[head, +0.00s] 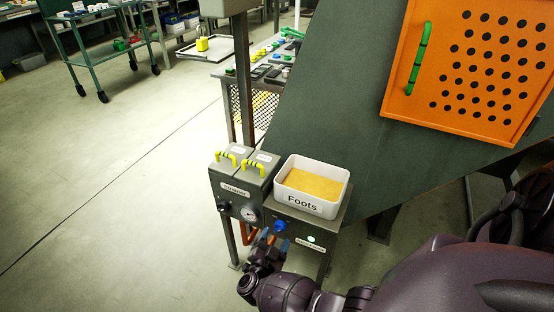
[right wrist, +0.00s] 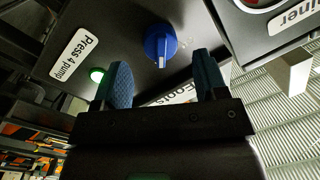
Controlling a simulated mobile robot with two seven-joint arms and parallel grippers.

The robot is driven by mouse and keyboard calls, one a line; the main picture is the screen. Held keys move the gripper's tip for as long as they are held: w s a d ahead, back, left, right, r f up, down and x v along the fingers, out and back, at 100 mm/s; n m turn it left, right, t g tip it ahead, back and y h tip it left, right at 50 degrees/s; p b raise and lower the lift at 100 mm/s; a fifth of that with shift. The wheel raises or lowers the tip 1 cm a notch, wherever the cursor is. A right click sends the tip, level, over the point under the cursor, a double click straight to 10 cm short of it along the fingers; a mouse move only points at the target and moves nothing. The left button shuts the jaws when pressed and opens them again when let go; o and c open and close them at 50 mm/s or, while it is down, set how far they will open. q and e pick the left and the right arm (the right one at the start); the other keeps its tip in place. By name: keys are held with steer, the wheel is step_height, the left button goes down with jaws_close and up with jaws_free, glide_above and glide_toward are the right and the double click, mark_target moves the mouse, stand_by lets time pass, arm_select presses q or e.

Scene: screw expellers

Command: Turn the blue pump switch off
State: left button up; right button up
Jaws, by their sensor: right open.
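The blue pump switch (head: 279,225) is a round knob on the front of a dark grey box. In the right wrist view the blue switch (right wrist: 160,45) shows a pale pointer mark and lies just beyond the fingertips. A lit green lamp (head: 311,239) sits beside it; the lamp (right wrist: 97,75) is next to the "Press 4 pump" label (right wrist: 74,55). My right gripper (head: 265,240) is in front of the box, just below and left of the switch. Its two blue fingers (right wrist: 165,75) are open and apart, with nothing between them. My left gripper is out of view.
A white "Foots" bin (head: 302,204) of yellow material stands on the box. Left of it is a strainer box (head: 236,193) with yellow handles and a gauge (head: 249,214). A green sloped panel (head: 340,110) rises behind. The floor at left is clear.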

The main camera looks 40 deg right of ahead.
mark_target(279, 227)
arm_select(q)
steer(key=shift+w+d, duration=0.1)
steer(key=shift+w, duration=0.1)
arm_select(e)
steer(key=shift+x, duration=1.6)
steer(key=shift+c, duration=0.4)
steer(key=c, duration=0.8)
steer(key=shift+c, duration=0.2)
